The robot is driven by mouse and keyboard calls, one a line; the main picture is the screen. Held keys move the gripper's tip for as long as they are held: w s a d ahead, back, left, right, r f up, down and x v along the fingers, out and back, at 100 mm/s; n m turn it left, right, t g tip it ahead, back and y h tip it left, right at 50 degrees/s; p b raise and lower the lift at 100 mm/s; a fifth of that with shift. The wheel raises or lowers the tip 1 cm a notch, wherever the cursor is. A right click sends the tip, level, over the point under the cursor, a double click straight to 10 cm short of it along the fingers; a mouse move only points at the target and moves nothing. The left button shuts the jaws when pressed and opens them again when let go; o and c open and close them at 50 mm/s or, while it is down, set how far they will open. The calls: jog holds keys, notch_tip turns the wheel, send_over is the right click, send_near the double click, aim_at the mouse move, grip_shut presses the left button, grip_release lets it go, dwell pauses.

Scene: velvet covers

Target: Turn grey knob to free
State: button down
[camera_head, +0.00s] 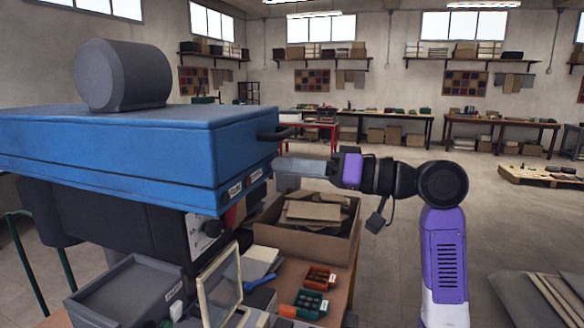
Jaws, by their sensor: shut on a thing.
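A large dark grey cylinder (122,76) lies on top of the blue body.
A black handle (275,135) sticks out just above my gripper. Below are a red lever (230,216), an open cardboard box (300,232), a framed panel (219,287), a grey bin (127,290) and red and green small trays (318,279).

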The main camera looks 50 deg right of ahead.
jog(key=m+p, duration=1.1)
jog(key=m, duration=0.7)
jog(key=shift+d+f, duration=0.1)
jog(key=shift+f, duration=0.05)
dwell(0.6)
jog(key=c, duration=1.2)
grip_release()
